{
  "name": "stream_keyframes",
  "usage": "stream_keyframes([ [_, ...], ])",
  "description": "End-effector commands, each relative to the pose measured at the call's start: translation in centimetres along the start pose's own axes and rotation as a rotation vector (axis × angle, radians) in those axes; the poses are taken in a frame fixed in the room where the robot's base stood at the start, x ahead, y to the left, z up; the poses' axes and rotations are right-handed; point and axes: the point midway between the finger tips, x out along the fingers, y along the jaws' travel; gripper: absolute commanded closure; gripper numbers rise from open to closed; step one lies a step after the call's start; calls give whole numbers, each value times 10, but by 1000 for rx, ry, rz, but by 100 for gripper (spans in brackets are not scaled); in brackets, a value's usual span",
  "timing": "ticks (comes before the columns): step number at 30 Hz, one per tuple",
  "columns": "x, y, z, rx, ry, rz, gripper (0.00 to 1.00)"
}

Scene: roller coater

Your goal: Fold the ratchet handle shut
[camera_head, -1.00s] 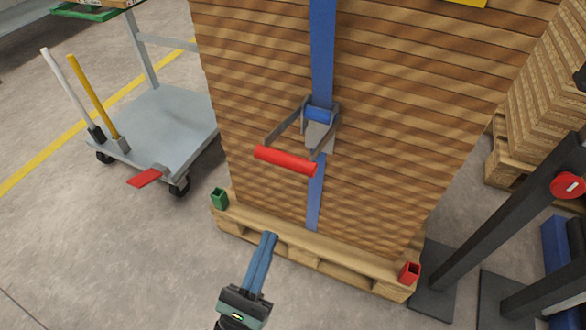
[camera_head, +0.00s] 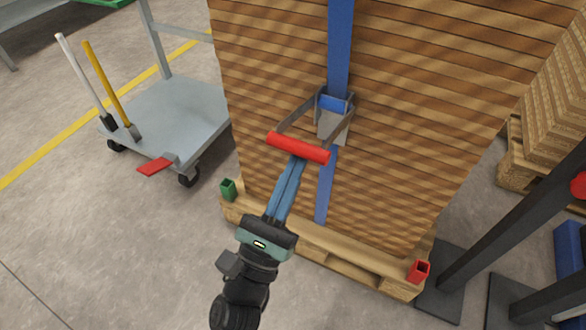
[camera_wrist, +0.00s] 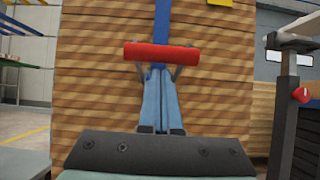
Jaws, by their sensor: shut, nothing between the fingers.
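The ratchet (camera_head: 333,112) sits on a blue strap (camera_head: 341,45) that runs down the face of a stack of wooden boards. Its handle stands out from the stack, ending in a red grip bar (camera_head: 298,148). In the wrist view the red grip (camera_wrist: 161,53) spans the middle, just beyond my fingertips. My gripper (camera_head: 299,163) is shut and empty, with its blue fingers together. Its tips are at the lower edge of the red grip in the head view; I cannot tell whether they touch. In the wrist view the fingers (camera_wrist: 158,78) hide most of the ratchet body.
The stack stands on a pallet (camera_head: 325,246) with a green corner piece (camera_head: 228,190) and a red one (camera_head: 418,271). A grey cart (camera_head: 170,118) with a red pedal is at left. A dark post (camera_head: 510,215) stands at right. Floor in front is clear.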

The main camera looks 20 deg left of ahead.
Motion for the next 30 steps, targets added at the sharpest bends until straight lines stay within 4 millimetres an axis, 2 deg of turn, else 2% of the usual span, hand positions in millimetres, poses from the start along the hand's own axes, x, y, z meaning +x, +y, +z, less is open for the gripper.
stream_keyframes([
  [30,7,0,13,0,72,-1,100],
])
